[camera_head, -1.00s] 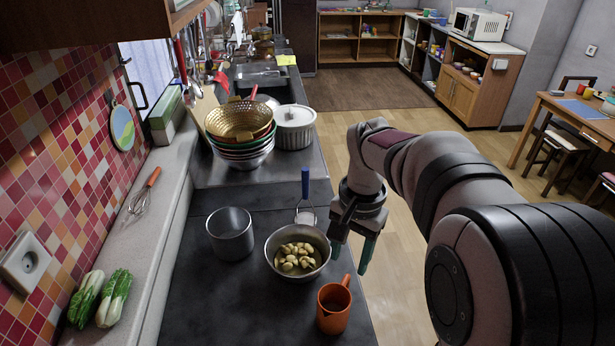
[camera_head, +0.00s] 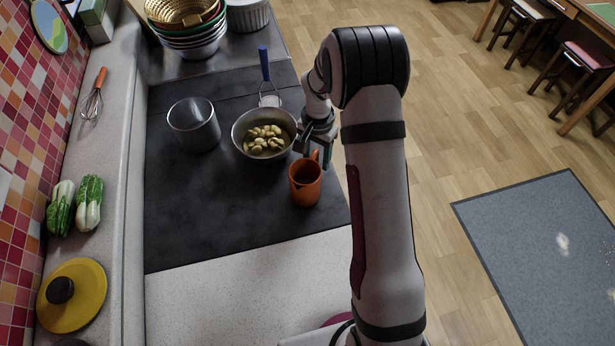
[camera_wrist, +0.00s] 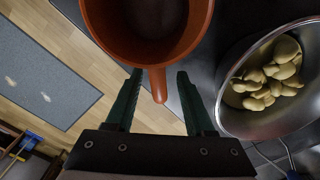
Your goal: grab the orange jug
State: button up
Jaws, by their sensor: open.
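The orange jug (camera_head: 305,184) stands upright on the dark counter panel near its front right edge. Its handle points to the back right, towards my gripper (camera_head: 322,150). In the wrist view the jug (camera_wrist: 147,50) fills the top and looks empty inside. My gripper (camera_wrist: 156,88) is open there, with one green finger on each side of the jug's handle (camera_wrist: 158,84). The fingers are not closed on it. In the head view my arm partly covers the gripper.
A metal bowl of potatoes (camera_head: 264,134) stands close beside the jug and near my gripper. A grey pot (camera_head: 194,125) is farther left. A blue-handled utensil (camera_head: 265,65) is behind the bowl. The dark panel (camera_head: 215,210) left of the jug is clear.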

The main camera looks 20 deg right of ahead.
grip_shut()
dwell(1.4)
